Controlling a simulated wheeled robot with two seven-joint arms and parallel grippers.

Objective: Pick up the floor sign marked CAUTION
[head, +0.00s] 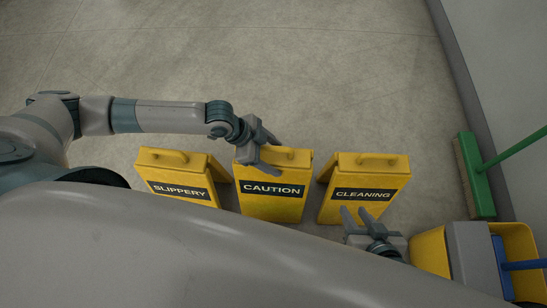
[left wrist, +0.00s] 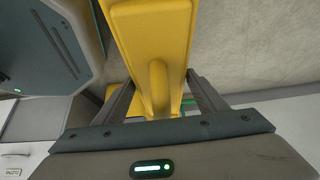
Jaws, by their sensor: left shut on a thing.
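The yellow floor sign marked CAUTION (head: 271,204) stands on the floor in the middle of three signs. My left gripper (head: 270,152) is at its top, shut on it around the handle. In the left wrist view the sign's yellow top and handle (left wrist: 158,85) lie between the two fingers of my left gripper (left wrist: 160,97). The sign's lower part is hidden there. My right gripper (head: 358,214) is in front of the CLEANING sign with its fingers apart and nothing between them.
The SLIPPERY sign (head: 178,188) stands close on the left, and the CLEANING sign (head: 364,192) close on the right. A green broom (head: 476,175) is by the right wall. A yellow bucket (head: 430,250) is at the lower right. The floor (head: 300,70) behind the signs is clear.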

